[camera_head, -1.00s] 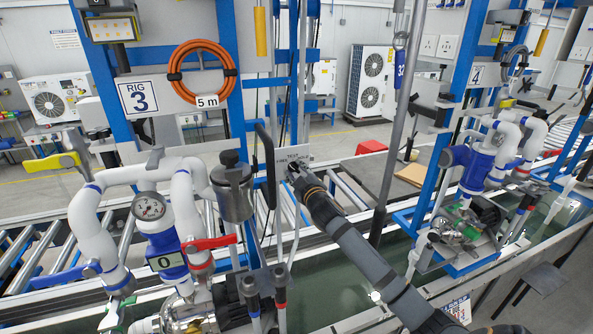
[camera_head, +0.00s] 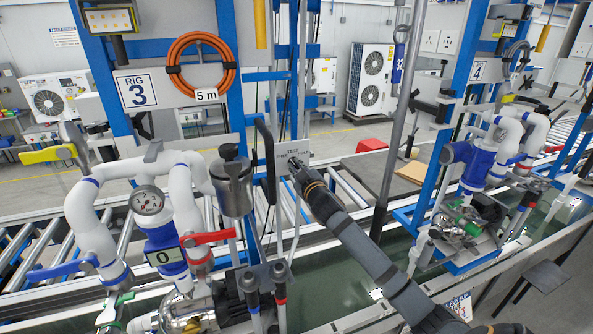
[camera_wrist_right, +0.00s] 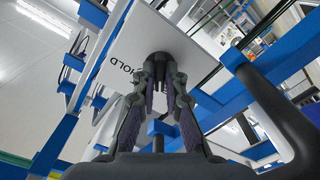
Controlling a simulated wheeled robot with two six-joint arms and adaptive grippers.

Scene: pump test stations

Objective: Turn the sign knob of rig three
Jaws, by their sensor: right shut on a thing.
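Rig three stands at the left in the head view, under its number plate (camera_head: 137,91). Its small pale sign (camera_head: 293,151) hangs on the blue frame, with lettering only partly readable. My right gripper (camera_head: 293,166) is at the lower edge of this sign. In the right wrist view the sign (camera_wrist_right: 133,38) is a white plate with part of a word showing. A dark round sign knob (camera_wrist_right: 159,63) stands out from it. The fingers of my right gripper (camera_wrist_right: 159,78) are closed around the knob. My left gripper is not in view.
A black bent handle (camera_head: 266,158) and a metal canister (camera_head: 232,182) stand just left of my right gripper. A grey upright pole (camera_head: 394,130) rises to its right. White pipes with a red lever (camera_head: 210,238) are at the lower left. Rig four (camera_head: 478,71) is at the right.

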